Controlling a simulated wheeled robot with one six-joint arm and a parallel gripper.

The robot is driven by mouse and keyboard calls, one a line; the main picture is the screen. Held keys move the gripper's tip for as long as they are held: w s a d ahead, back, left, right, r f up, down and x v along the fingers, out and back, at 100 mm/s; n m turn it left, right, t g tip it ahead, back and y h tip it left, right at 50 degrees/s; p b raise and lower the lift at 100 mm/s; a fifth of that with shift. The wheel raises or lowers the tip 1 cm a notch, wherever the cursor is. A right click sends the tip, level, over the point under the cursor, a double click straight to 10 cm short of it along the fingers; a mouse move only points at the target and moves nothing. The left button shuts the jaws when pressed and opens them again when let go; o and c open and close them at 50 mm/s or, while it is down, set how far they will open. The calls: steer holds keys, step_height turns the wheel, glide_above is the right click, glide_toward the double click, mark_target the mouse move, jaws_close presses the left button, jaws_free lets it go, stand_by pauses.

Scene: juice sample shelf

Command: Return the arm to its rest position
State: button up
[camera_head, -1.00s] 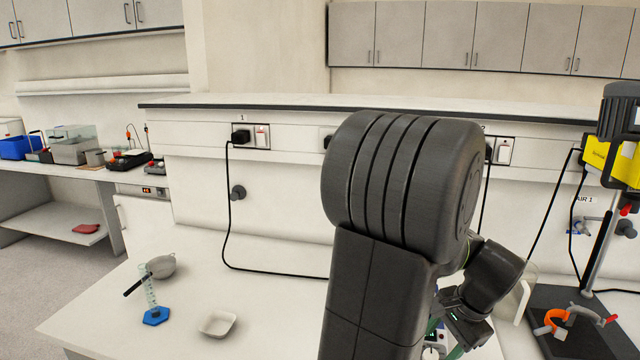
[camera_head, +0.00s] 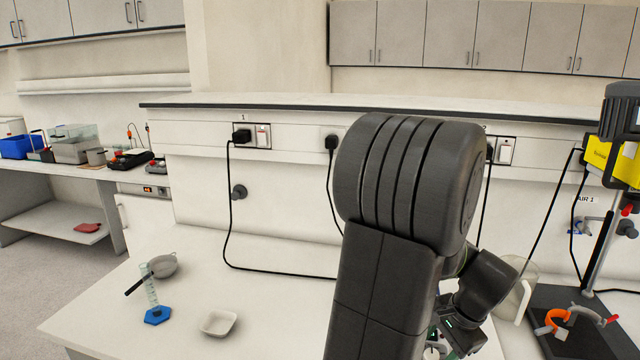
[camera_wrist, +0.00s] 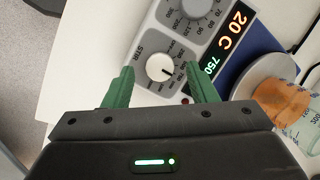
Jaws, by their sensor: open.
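My gripper (camera_wrist: 160,90) is open in the wrist view, its two green fingers apart with nothing between them that I can see held. Beyond the fingers is a hotplate stirrer panel (camera_wrist: 185,45) with a white stir knob (camera_wrist: 160,72) and a lit display reading 20 C and 750. The fingertips look near the knob; whether they touch it I cannot tell. In the head view my arm is bent in front of the bench, and its dark upper part hides most of the gripper and the stirrer.
A blue-based cylinder (camera_head: 157,314), a strainer (camera_head: 163,266) and a white weighing dish (camera_head: 219,323) stand on the left of the bench. A clear jug (camera_head: 522,290) is right of my wrist. A dark stand base (camera_head: 585,335) with an orange clamp (camera_head: 556,320) is farther right.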

steer(key=v, duration=1.2)
steer(key=x, duration=1.3)
steer(key=shift+a+f, duration=0.1)
steer(key=shift+f, duration=0.15)
steer(key=shift+w+f+n, duration=0.15)
steer(key=shift+f+n, duration=0.1)
steer(key=shift+n, duration=0.15)
steer(key=shift+n+g, duration=0.3)
steer(key=shift+n, duration=0.3)
steer(key=n+g+h, duration=0.1)
steer(key=n, duration=0.4)
steer(key=shift+a, duration=0.1)
steer(key=n, duration=0.2)
steer(key=n+h+b, duration=0.1)
steer(key=n, duration=0.1)
steer(key=shift+g+h, duration=0.3)
steer(key=shift+r, duration=3)
steer(key=shift+a, duration=0.1)
